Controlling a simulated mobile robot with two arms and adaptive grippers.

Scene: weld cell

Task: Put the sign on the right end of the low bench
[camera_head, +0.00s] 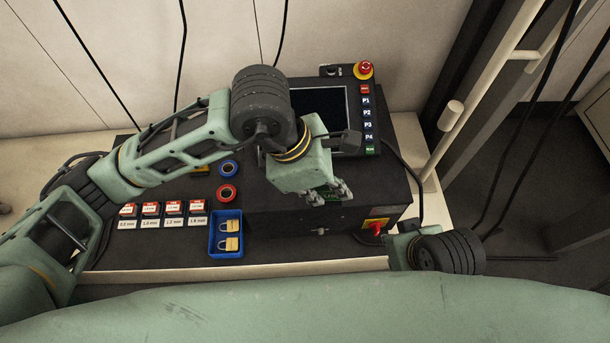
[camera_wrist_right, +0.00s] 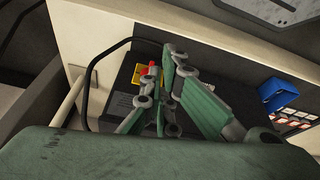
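I cannot make out a sign in either view. A cream low bench (camera_head: 431,188) runs under the black control unit, and its right end shows bare beside the unit. My left gripper (camera_head: 333,193) hangs in front of the screen, over the unit's front right part; its fingers are small, and I cannot tell whether it is open or holds anything. My right gripper is mostly hidden in the head view, where its wrist (camera_head: 452,252) is beside the unit's front right corner. In the right wrist view its fingers (camera_wrist_right: 163,96) overlap the unit's front, with their gap unclear.
The black control unit (camera_head: 290,222) carries a screen, a red emergency stop (camera_head: 365,69) and a red rotary switch (camera_head: 377,228). A blue tray (camera_head: 212,242) with padlocks and several red-and-white tags stand left. A pale post (camera_head: 480,90) rises at right.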

